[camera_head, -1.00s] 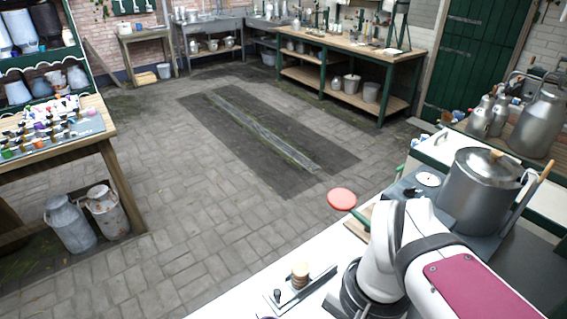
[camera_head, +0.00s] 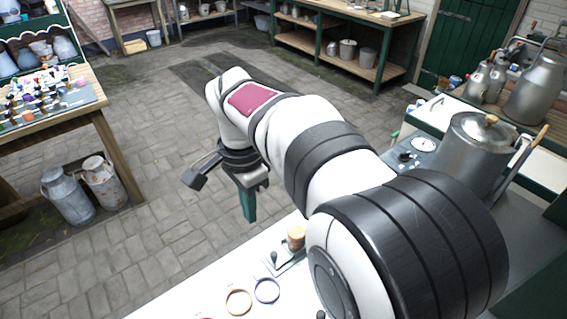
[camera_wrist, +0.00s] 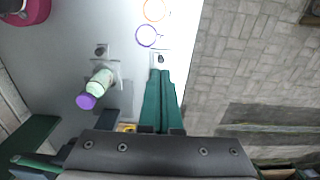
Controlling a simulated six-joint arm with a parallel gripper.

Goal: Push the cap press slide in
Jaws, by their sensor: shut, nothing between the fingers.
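My gripper (camera_head: 249,218) is shut and empty, its green fingers pointing down near the white worktop's (camera_head: 190,300) far edge. In the wrist view the fingertips (camera_wrist: 160,72) are close to a small dark knob on a light plate (camera_wrist: 166,55); I cannot tell if they touch. In the head view a small fixture with a dark knob (camera_head: 273,258) and a tan cylinder (camera_head: 296,238) stands right of the fingers. The wrist view also shows a plate with a dark knob (camera_wrist: 101,50) beside a pale green bottle (camera_wrist: 101,82) with a purple cap. Which fixture is the cap press is unclear.
An orange ring (camera_head: 238,302) and a purple ring (camera_head: 266,290) lie on the worktop near the fixture. A large metal pot (camera_head: 470,150) stands at the right. A magenta round object (camera_wrist: 25,10) shows in the wrist view. Open floor lies beyond the worktop edge.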

